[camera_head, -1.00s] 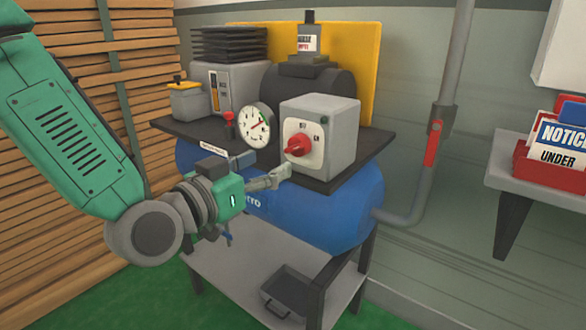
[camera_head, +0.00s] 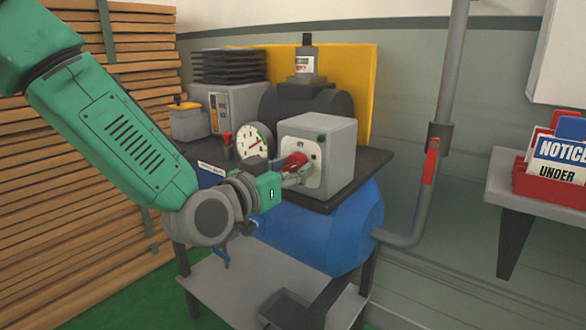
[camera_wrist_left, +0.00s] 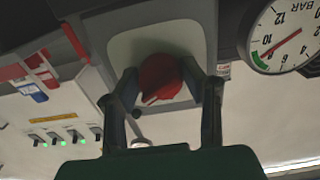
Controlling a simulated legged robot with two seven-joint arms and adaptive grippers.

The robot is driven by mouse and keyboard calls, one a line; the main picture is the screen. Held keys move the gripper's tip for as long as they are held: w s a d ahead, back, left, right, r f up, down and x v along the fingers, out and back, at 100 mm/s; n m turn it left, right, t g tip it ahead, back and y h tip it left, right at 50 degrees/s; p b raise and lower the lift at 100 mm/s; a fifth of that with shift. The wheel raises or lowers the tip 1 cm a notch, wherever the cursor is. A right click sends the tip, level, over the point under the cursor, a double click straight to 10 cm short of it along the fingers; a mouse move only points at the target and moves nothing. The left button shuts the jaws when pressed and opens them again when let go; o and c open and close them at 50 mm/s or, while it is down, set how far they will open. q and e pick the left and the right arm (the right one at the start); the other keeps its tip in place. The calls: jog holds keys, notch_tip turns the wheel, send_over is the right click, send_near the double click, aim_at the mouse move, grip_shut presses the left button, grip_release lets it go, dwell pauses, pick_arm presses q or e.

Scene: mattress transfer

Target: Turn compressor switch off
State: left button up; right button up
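The compressor switch is a red rotary knob (camera_head: 294,160) on a pale plate on the front of a grey box (camera_head: 337,150), which stands on the compressor's dark top. My left gripper (camera_head: 302,172) is at the knob and its fingers partly cover it. In the left wrist view the red knob (camera_wrist_left: 160,80) lies between the two parted fingertips, one on each side. Whether the fingertips press on it cannot be told. The knob's markings are not readable now. My right gripper is not in view.
A pressure gauge (camera_head: 254,141) stands close left of the box. The blue tank (camera_head: 330,225) is below, above a grey shelf (camera_head: 225,290). A grey pipe (camera_head: 411,215) with a red handle runs at right, beside a wall shelf (camera_head: 510,190) holding a red sign tray (camera_head: 550,187).

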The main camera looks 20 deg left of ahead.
pick_arm(q)
jog(key=shift+n, duration=0.4)
jog(key=n+p, duration=0.2)
jog(key=n, duration=0.2)
jog(key=shift+n, duration=0.3)
jog(key=n, duration=0.3)
jog(key=shift+n+p, duration=0.3)
jog(key=shift+p, duration=0.05)
jog(key=shift+n, duration=1.5)
jog(key=o, duration=1.1)
jog(key=shift+o, duration=0.2)
